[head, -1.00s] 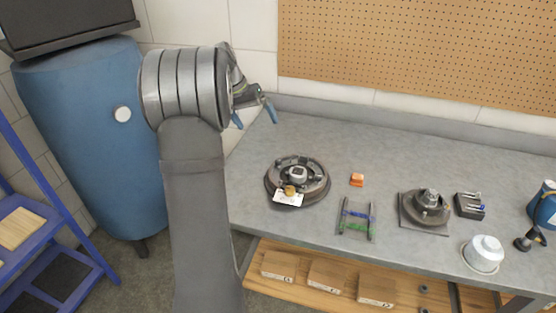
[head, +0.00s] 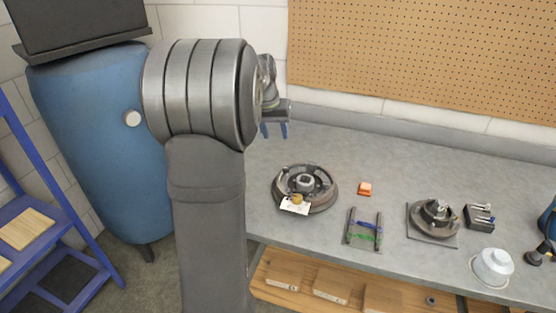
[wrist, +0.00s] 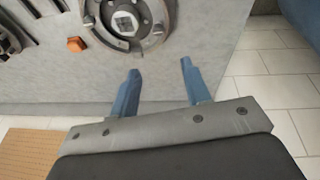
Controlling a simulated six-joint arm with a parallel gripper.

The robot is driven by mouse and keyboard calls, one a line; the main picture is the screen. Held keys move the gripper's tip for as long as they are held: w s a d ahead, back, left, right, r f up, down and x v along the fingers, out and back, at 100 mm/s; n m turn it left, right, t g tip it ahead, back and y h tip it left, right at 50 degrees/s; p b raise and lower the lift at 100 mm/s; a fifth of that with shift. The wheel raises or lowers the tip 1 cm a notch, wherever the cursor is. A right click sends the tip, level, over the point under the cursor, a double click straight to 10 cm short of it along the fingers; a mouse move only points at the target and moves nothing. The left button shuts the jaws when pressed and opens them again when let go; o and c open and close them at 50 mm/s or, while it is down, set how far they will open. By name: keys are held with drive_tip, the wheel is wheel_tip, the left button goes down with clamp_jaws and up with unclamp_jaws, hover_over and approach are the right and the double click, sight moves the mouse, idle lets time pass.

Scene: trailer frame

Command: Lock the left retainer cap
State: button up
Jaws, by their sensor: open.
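A round brake assembly (head: 326,195) with a dark rim and a grey square-ended hub (head: 305,181) lies on the bench, with a brass-coloured piece (head: 297,199) and a white tag (head: 291,207) at its front edge. I cannot pick out the left retainer cap at this size. My gripper (head: 274,130) has two blue fingers, spread apart and empty, pointing down behind and left of the assembly. In the wrist view my gripper (wrist: 160,67) is apart from the assembly.
To the right on the bench (head: 390,165) are an orange block (head: 365,188), a small rack with blue and green bars (head: 363,237), a second hub on a plate (head: 436,213), a dark holder (head: 480,217) and a white container (head: 491,267). A pegboard (head: 420,60) stands behind.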

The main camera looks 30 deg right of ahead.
drive_tip(key=s+t, duration=0.2)
drive_tip(key=s, duration=0.1)
approach(286, 168)
drive_tip(key=x, duration=0.8)
drive_tip(key=shift+w+f, duration=0.1)
drive_tip(key=shift+c, duration=0.2)
clamp_jaws()
